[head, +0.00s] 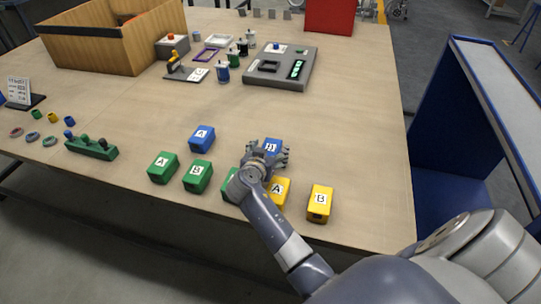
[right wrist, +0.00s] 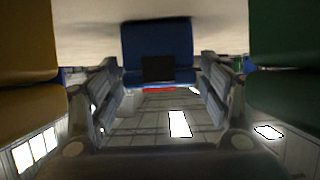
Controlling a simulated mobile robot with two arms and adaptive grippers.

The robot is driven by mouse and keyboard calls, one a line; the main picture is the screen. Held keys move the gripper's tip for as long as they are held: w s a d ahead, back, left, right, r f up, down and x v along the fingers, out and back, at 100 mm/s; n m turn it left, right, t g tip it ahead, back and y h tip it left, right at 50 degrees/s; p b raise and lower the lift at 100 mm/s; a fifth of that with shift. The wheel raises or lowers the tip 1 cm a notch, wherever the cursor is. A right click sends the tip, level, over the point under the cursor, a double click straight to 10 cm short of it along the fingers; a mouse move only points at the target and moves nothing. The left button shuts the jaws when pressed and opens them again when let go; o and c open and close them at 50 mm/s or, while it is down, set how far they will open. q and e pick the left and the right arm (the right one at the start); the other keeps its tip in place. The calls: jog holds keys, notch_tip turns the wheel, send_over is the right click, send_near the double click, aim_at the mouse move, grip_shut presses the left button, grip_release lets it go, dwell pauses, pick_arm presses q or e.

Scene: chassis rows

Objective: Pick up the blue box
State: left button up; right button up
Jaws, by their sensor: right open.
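Two blue boxes stand on the table in the head view. One, marked A (head: 202,138), stands alone to the left. The other, marked B (head: 273,146), is partly hidden behind my right gripper (head: 265,159). In the right wrist view a blue box (right wrist: 158,42) is centred just beyond or between the fingertips of my open, empty right gripper (right wrist: 160,80). I see no contact, and cannot tell how far the fingers reach along its sides. My left gripper is not in view.
Green boxes (head: 163,168) (head: 198,177) and yellow boxes (head: 279,193) (head: 320,204) stand close by; another green one (head: 230,186) is partly hidden by my arm. A yellow box (right wrist: 28,60) and a green box (right wrist: 283,50) flank my wrist.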

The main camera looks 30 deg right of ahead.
jog(key=shift+x, duration=0.95)
jog(key=shift+c, duration=0.6)
grip_shut()
jog(key=shift+w+r, duration=0.1)
jog(key=shift+r, duration=0.1)
